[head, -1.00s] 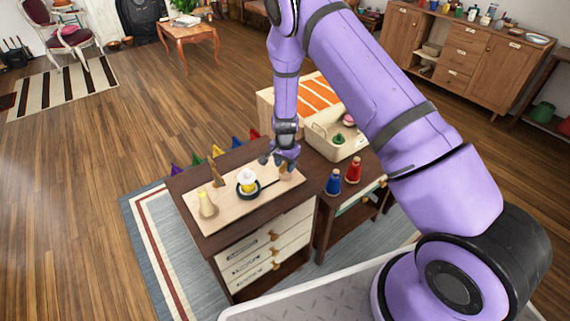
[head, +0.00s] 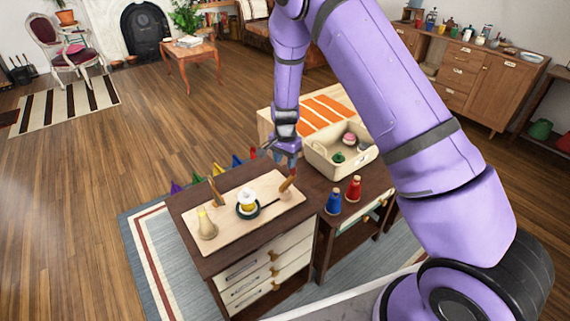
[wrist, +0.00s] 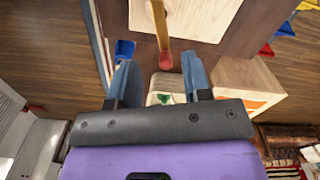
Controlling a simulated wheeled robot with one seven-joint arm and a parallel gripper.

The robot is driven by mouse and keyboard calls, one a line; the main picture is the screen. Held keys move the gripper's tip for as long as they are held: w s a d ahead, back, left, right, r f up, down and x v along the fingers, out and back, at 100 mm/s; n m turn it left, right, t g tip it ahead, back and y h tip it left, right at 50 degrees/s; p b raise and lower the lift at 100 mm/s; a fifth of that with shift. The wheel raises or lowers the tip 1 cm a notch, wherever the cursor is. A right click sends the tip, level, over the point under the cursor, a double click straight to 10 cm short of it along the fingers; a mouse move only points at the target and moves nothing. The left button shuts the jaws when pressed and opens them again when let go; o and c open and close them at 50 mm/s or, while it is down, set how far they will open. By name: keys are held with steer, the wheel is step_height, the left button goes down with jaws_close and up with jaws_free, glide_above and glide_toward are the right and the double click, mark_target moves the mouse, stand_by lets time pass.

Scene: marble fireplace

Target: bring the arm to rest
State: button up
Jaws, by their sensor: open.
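My gripper (head: 287,160) is open and empty in the head view, above the far right part of the dark cabinet (head: 190,222). It is apart from the upright brown wooden piece (head: 288,184) at the right end of the pale board (head: 228,225). In the wrist view its two blue fingers (wrist: 160,78) are spread wide. A tan stick with a red end (wrist: 161,28) shows beyond them, with clear space between. My arm reaches out from the right and bends down to the gripper.
A blue bottle (head: 334,202) and a red one (head: 354,188) stand to the right. A cream bin (head: 326,170) holds small items. Open floor lies left.

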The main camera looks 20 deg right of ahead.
stand_by(0.3)
steer(key=s+d+r+n+t+y, duration=0.15)
steer(key=s+r, duration=0.25)
steer(key=r, duration=0.6)
steer(key=s+d+r+n, duration=0.15)
steer(key=s+r, duration=0.25)
steer(key=r, duration=0.5)
steer(key=s+r+n+t, duration=0.15)
steer(key=s+r, duration=0.25)
steer(key=r, duration=0.6)
steer(key=s+d+r+n, duration=0.1)
steer(key=s+r, duration=0.3)
steer(key=s, duration=0.4)
steer(key=s+d+r+n+t+h, duration=0.1)
steer(key=s+r+n, duration=0.2)
steer(key=s, duration=0.6)
steer(key=s+d+r+n+t, duration=0.1)
steer(key=s+r, duration=0.3)
steer(key=s, duration=0.4)
steer(key=shift+s+d+r+n, duration=0.35)
steer(key=shift+d+n, duration=0.1)
steer(key=shift+d, duration=0.15)
steer(key=shift+h, duration=0.25)
